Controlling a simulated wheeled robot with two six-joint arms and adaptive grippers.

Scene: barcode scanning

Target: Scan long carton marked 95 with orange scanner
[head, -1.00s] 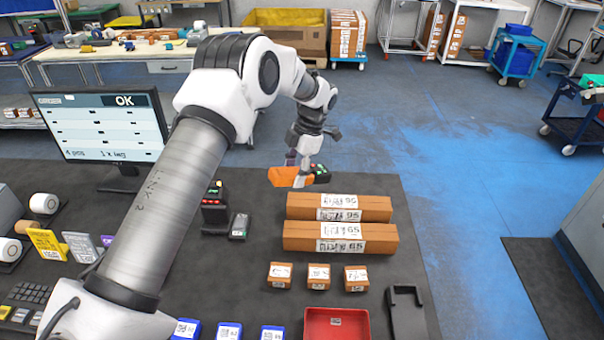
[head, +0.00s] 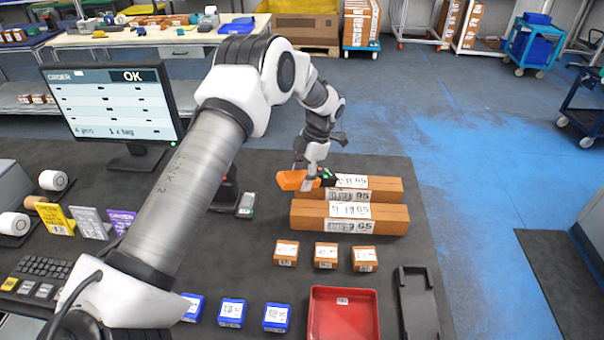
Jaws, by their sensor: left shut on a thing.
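The orange scanner (head: 293,180) is held in my left gripper (head: 313,183), which is shut on it. The scanner is at the left end of the rear long carton (head: 386,189), in front of part of it in the picture. I cannot tell whether they touch. That carton, marked 95 in the earlier frame, lies flat behind a second long carton (head: 304,215) marked 65. Both are brown with white labels on the top and front. My right gripper is not in view.
Three small brown boxes (head: 326,256) sit in front of the cartons. A red tray (head: 343,291), a black holder (head: 418,303) and several blue boxes (head: 231,313) are near the front. A monitor (head: 114,103) showing OK stands at left.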

